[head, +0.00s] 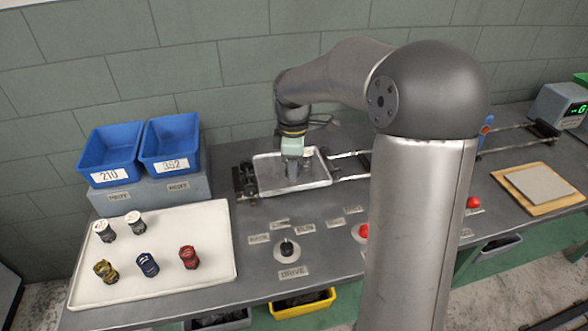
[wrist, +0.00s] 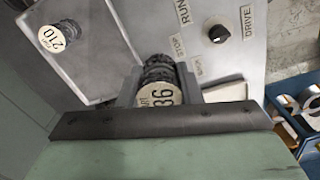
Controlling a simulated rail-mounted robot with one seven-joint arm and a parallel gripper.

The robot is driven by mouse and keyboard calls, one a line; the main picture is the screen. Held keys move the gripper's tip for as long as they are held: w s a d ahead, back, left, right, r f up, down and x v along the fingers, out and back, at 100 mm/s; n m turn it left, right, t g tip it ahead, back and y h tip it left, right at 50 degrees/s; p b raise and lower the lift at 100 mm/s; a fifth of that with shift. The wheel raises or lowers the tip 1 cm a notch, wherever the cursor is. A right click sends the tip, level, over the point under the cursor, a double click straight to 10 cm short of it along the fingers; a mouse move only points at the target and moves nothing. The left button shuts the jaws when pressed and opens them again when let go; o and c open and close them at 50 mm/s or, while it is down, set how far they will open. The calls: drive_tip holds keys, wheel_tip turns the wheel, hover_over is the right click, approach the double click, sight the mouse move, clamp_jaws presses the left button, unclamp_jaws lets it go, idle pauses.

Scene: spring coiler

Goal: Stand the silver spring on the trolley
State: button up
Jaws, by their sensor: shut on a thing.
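My gripper (head: 292,178) reaches down at the trolley tray (head: 262,178) in the head view. Another tagged spring, reading 210 (wrist: 55,38), stands on the trolley tray (wrist: 92,65) in the wrist view, apart from the held one.
Two blue bins (head: 110,155) (head: 170,145) sit on a grey block. A white tray (head: 200,285) holds several springs, including yellow (head: 105,271), blue (head: 147,265) and red (head: 188,257) ones. A drive knob (head: 287,249) and red buttons line the bench front. Rails extend right from the trolley.

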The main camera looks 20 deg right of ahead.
drive_tip(key=r+n, duration=0.2)
drive_tip(key=shift+w+d+n, duration=0.1)
drive_tip(key=shift+d+n, duration=0.05)
drive_tip(key=shift+n, duration=0.15)
drive_tip(key=shift+w+n, duration=0.2)
drive_tip(key=shift+n, duration=0.1)
drive_tip(key=w+a+f+p, duration=0.2)
drive_tip(key=w+f+p, duration=0.15)
drive_tip(key=w, duration=0.55)
hover_over(275, 172)
drive_tip(key=s, duration=0.1)
wheel_tip(275, 172, down, 5)
drive_tip(key=shift+s+r, duration=0.1)
drive_tip(key=shift+w+a+f+p, duration=0.1)
drive_tip(key=shift+w+f+p, duration=0.2)
drive_tip(key=shift+w+f, duration=0.4)
drive_tip(key=shift+s+f, duration=0.15)
drive_tip(key=shift+f, duration=1.45)
